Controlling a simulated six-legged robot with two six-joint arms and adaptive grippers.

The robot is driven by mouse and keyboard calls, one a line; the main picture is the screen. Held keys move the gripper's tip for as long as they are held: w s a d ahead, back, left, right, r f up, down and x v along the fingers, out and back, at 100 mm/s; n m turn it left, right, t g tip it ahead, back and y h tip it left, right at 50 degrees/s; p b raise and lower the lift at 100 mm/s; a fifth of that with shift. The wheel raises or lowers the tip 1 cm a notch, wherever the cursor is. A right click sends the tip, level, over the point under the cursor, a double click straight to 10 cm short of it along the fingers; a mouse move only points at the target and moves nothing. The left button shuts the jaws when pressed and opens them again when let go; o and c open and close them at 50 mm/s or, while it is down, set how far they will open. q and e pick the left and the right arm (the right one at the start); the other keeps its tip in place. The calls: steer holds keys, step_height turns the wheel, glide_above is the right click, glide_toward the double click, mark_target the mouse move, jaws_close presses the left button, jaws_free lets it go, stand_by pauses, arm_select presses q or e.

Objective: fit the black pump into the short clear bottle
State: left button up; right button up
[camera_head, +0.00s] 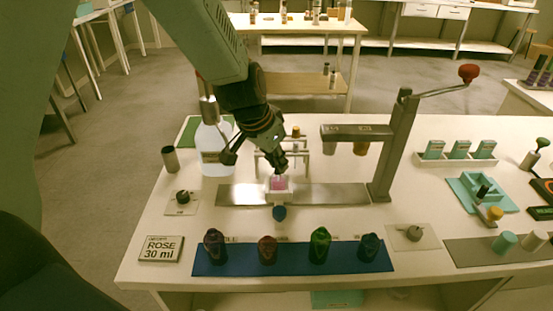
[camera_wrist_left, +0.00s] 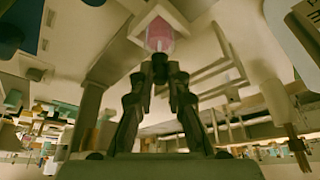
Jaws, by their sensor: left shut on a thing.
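The short clear bottle (camera_head: 277,183) holds pink liquid and stands in a white holder (camera_head: 287,191) on a grey metal plate. In the left wrist view the bottle (camera_wrist_left: 160,36) is just beyond the fingertips. My left gripper (camera_head: 281,163) points down right over the bottle. It is shut on a small dark piece, seemingly the black pump (camera_wrist_left: 160,66), mostly hidden by the fingers. I cannot tell whether the pump is in the bottle's neck or just above it. My right gripper is not in view.
A grey press frame (camera_head: 392,150) with a red-knobbed lever stands right of the bottle. A large clear jug (camera_head: 213,152) stands left behind the gripper. Several dark coloured bottles stand on a blue mat (camera_head: 215,268) in front, beside a ROSE 30 ml sign (camera_head: 161,249).

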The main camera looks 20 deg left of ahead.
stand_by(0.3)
arm_select(q)
steer(key=o, duration=0.8)
steer(key=o, duration=0.4)
steer(key=shift+o, duration=0.2)
steer(key=shift+r+p, duration=3.2)
steer(key=shift+r, duration=0.3)
steer(key=shift+s+d+f, duration=0.1)
steer(key=shift+f, duration=0.05)
